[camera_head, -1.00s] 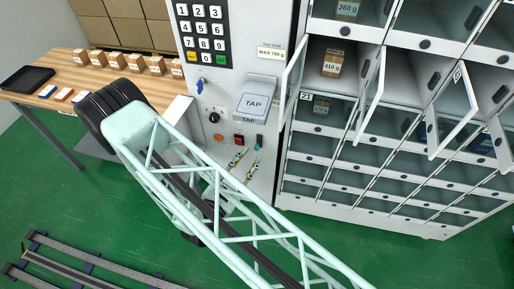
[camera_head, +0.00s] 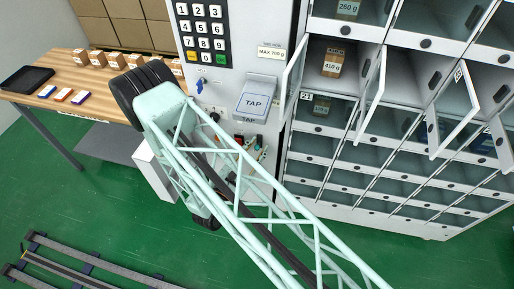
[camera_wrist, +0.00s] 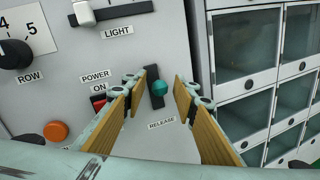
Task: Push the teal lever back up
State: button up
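The teal lever shows in the wrist view as a round teal knob (camera_wrist: 160,88) on a short dark slot in the grey panel, above the label RELEASE. My gripper (camera_wrist: 166,76) is open, with one tan-padded finger on each side of the knob. The fingers appear apart from the knob; whether either touches it I cannot tell. In the head view my gripper is at the lower part of the machine's panel, below the TAP pad (camera_head: 255,103), and my arm hides much of that area. The lever is not clearly visible there.
Left of the lever are a red POWER switch (camera_wrist: 98,102) and an orange button (camera_wrist: 56,131). A LIGHT slider (camera_wrist: 84,13) is above. To the right stands a locker cabinet (camera_head: 345,150) with several doors swung open. A wooden table (camera_head: 110,100) with small boxes is at the left.

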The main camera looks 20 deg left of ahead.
jog(key=shift+c, duration=0.6)
jog(key=c, duration=0.8)
jog(key=shift+o, duration=0.2)
jog(key=shift+r+p, duration=0.25)
jog(key=shift+p, duration=0.05)
jog(key=shift+w+r+g, duration=0.1)
jog(key=shift+g, duration=0.3)
jog(key=shift+w+r+n+g+y+p, duration=0.2)
jog(key=shift+r+n+g+y+p, duration=0.15)
jog(key=shift+g+p, duration=0.65)
jog(key=shift+f, duration=0.1)
